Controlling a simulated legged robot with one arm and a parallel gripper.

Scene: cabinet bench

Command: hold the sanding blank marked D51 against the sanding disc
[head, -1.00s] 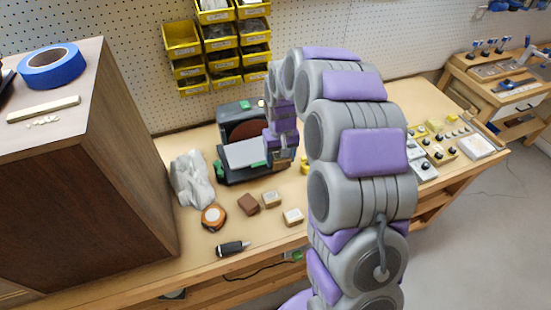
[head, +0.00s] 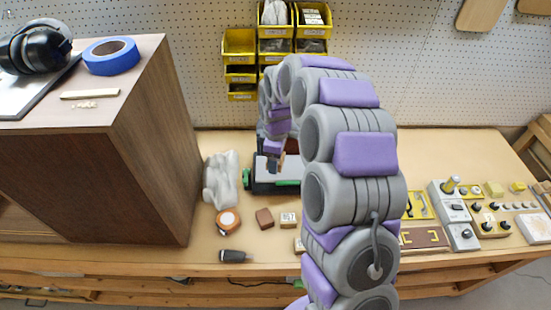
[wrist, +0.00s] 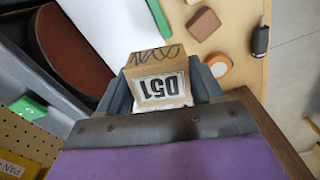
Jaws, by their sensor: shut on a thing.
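The sanding blank marked D51 (wrist: 158,88) is a pale wooden block with a white label and dark scribbled lines on one side. My gripper (wrist: 163,80) is shut on it, with one finger on each side. In the head view my gripper (head: 276,163) hangs over the sander, partly behind my arm. The sanding disc (wrist: 72,58) is reddish brown and lies left of the blank in the wrist view. In the head view my arm hides most of the disc.
The sander's pale work table (wrist: 100,25) has a green part (wrist: 160,15) at its edge. A wooden cabinet (head: 150,190) stands left.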

